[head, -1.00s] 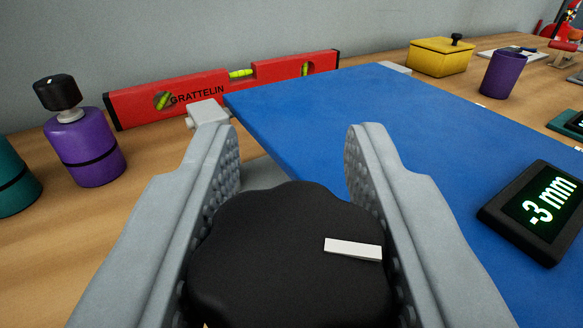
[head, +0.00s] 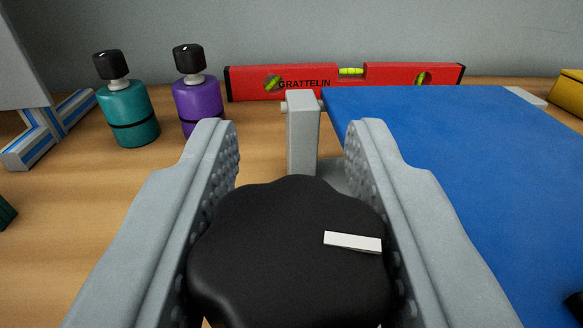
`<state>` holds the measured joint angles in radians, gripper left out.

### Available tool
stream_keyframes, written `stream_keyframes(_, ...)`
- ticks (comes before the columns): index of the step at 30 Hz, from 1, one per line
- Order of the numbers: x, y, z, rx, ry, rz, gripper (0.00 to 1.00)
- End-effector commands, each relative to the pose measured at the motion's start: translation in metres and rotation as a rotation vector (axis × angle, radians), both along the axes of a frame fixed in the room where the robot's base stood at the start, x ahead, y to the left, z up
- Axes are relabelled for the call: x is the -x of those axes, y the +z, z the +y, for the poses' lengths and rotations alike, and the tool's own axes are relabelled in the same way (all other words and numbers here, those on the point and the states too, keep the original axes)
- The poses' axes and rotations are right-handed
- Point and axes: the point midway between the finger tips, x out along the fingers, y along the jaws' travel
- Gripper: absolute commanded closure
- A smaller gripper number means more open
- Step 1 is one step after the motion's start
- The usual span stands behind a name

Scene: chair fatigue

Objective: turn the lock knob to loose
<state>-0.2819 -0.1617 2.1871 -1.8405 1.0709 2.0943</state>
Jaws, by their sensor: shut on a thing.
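The lock knob (head: 285,240) is a black, lobed knob with a white bar mark (head: 352,242) on the right part of its top face. My gripper (head: 292,165) has its two grey, studded fingers on the left and right sides of the knob and is shut on it. The mark lies roughly crosswise in the picture, near the right finger. The knob's underside and its mount are hidden.
A blue plate (head: 450,150) lies right of the knob, with a grey post (head: 302,130) at its left edge. Behind stand a red spirit level (head: 300,83), a purple bottle (head: 198,100) and a teal bottle (head: 130,112). Bare wooden bench (head: 80,220) is at left.

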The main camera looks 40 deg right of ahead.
Motion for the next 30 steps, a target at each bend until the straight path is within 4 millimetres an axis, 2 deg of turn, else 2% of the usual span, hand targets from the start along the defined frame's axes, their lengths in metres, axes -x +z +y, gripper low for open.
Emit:
stream_keyframes(12,-0.0019,0.0003,0.0026,0.0,0.203,0.0,0.91)
stream_keyframes(29,-0.0028,0.0003,0.0036,0.001,0.235,-0.001,0.91)
stream_keyframes(30,-0.0028,0.0003,0.0036,0.001,0.235,-0.001,0.6)
